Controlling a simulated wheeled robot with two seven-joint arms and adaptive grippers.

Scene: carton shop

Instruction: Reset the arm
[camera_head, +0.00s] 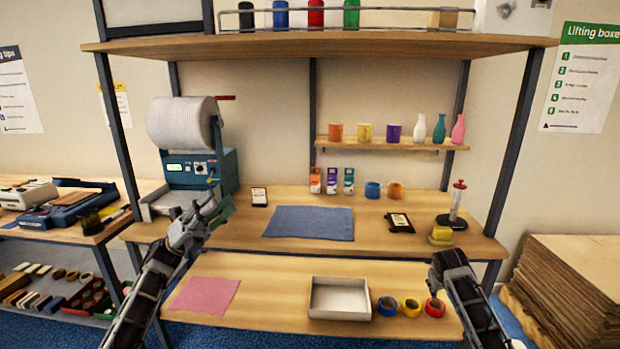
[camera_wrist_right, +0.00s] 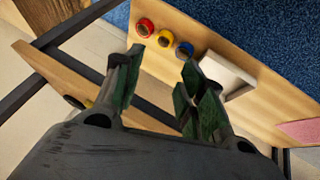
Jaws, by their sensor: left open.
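My left arm comes in from the lower left in the head view. My left gripper (camera_head: 212,212) is open in front of the blue wrap machine, with nothing seen between its jaws. My right arm comes in from the lower right in the head view, and its fingers are hard to make out there. In the right wrist view my right gripper (camera_wrist_right: 160,82) has its green-padded fingers spread apart with nothing between them.
The worktable (camera_head: 270,240) holds a blue mat (camera_head: 308,223), a wrap machine (camera_head: 200,170) and a stamp (camera_head: 457,205). The lower shelf holds a pink cloth (camera_head: 204,295), a white tray (camera_head: 340,298) and tape rolls (camera_head: 411,307). Stacked cardboard (camera_head: 575,285) stands right.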

